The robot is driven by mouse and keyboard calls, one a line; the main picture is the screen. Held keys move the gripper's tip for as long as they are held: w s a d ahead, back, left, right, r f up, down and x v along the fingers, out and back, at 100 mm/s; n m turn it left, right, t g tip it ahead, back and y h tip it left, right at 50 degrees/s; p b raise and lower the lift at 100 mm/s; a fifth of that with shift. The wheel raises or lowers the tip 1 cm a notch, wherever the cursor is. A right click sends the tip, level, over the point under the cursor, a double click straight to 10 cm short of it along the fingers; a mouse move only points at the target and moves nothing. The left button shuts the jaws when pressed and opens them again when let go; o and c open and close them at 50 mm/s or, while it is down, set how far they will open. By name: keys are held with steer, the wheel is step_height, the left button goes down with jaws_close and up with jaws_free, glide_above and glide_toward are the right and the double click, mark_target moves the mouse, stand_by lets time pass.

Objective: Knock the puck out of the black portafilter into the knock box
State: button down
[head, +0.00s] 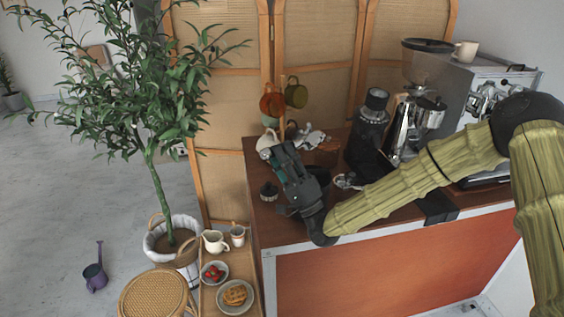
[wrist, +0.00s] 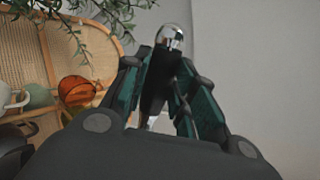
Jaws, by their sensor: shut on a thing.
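My gripper (head: 284,156) reaches over the left part of the counter in the head view. In the wrist view my gripper (wrist: 163,75) is shut on a black handle with a bright metal end (wrist: 170,37), which looks like the black portafilter. The handle lies between the two dark green fingers. The portafilter's basket and any puck are hidden in the wrist view. I cannot pick out the knock box for sure. A black box-like thing (head: 437,207) sits at the counter's front edge, partly behind my arm.
A black grinder (head: 367,135) and the steel espresso machine (head: 480,95) stand to the right. Orange (head: 271,102) and olive cups hang behind. A low shelf holds a waffle plate (head: 235,297).

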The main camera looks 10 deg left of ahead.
stand_by(0.4)
steer(key=shift+r+p, duration=0.6)
steer(key=shift+r, duration=1.95)
